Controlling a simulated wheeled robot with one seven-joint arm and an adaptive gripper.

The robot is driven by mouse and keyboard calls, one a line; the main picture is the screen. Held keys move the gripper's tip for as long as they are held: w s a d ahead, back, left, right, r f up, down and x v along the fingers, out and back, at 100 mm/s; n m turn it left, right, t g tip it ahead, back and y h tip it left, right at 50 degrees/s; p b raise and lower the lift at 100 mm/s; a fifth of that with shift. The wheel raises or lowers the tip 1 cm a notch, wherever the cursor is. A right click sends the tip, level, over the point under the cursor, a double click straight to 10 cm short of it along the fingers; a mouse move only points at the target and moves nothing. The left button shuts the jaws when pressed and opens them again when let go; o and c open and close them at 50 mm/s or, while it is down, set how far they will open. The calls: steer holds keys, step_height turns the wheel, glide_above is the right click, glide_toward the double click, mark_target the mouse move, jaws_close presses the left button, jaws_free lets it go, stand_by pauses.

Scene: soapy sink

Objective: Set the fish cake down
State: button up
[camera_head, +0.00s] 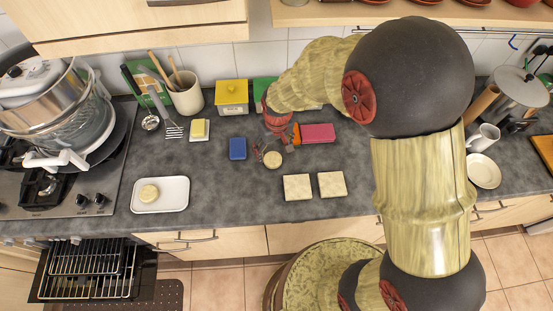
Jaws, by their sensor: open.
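A small round beige cake (273,160), which looks like the fish cake, is at my gripper's fingertips over the dark grey counter. I cannot tell whether it rests on the counter or touches a finger. A similar round cake (149,193) lies on a white tray (174,200) at the left. My gripper (268,152) points down at the first cake with its jaws open. The fingers are small in this view, and my arm hides part of the counter behind them.
A blue block (237,148), an orange item (296,134) and a pink block (318,133) lie close to my gripper. Two beige square tiles (297,187) (331,184) lie in front. A stove with a large pot (45,90) stands left. Counter between tray and tiles is clear.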

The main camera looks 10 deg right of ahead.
mark_target(273, 158)
steer(key=shift+w+d+f, duration=0.1)
steer(key=shift+w+f, duration=0.05)
steer(key=shift+f, duration=0.75)
steer(key=f, duration=0.4)
steer(key=shift+w+a+f+b, duration=0.15)
steer(key=shift+a+f+b, duration=0.05)
steer(key=shift+f+b, duration=0.2)
steer(key=shift+c, duration=0.8)
steer(key=c, duration=1.1)
steer(key=shift+c, duration=0.6)
